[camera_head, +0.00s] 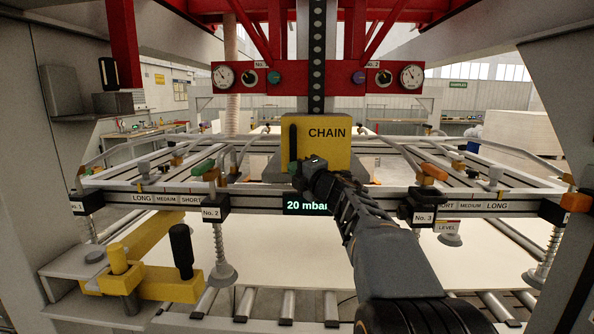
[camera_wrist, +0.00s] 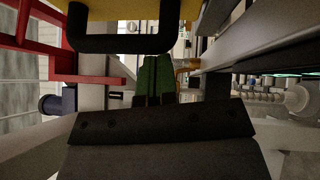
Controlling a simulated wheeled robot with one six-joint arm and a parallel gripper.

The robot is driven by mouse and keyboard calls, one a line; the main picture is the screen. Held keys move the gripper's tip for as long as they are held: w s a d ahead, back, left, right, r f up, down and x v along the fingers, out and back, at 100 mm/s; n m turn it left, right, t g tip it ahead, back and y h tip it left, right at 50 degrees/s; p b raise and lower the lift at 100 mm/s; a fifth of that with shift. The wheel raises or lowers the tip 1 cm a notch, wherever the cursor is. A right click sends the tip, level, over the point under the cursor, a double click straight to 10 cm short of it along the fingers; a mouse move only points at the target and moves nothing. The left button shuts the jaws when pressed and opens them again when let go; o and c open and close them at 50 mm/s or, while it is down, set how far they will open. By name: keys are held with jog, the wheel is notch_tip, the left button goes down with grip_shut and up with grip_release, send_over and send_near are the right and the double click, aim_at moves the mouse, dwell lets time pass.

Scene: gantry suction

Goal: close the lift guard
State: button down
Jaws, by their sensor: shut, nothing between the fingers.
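The yellow guard (camera_head: 325,138) marked CHAIN sits on the lift's dark vertical column in the middle of the head view. A black bar handle (camera_head: 292,143) runs up its left side. In the wrist view the guard (camera_wrist: 140,10) fills the top edge, and its handle (camera_wrist: 130,44) crosses just in front of the fingers. My gripper (camera_head: 296,166) is at the guard's lower left, by the lower end of the handle. Its green fingers (camera_wrist: 154,76) are together and empty. I cannot tell whether they touch the handle. My wrist hides the guard's lower edge.
A red gauge panel (camera_head: 250,77) spans above the guard. The grey suction frame (camera_head: 250,203) with clamps and cups crosses below, over a pale sheet (camera_head: 440,262). A yellow lever assembly (camera_head: 150,283) stands at the lower left. Grey posts stand on both sides.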

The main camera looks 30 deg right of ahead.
jog(key=shift+w+r, duration=0.15)
jog(key=shift+w, duration=0.4)
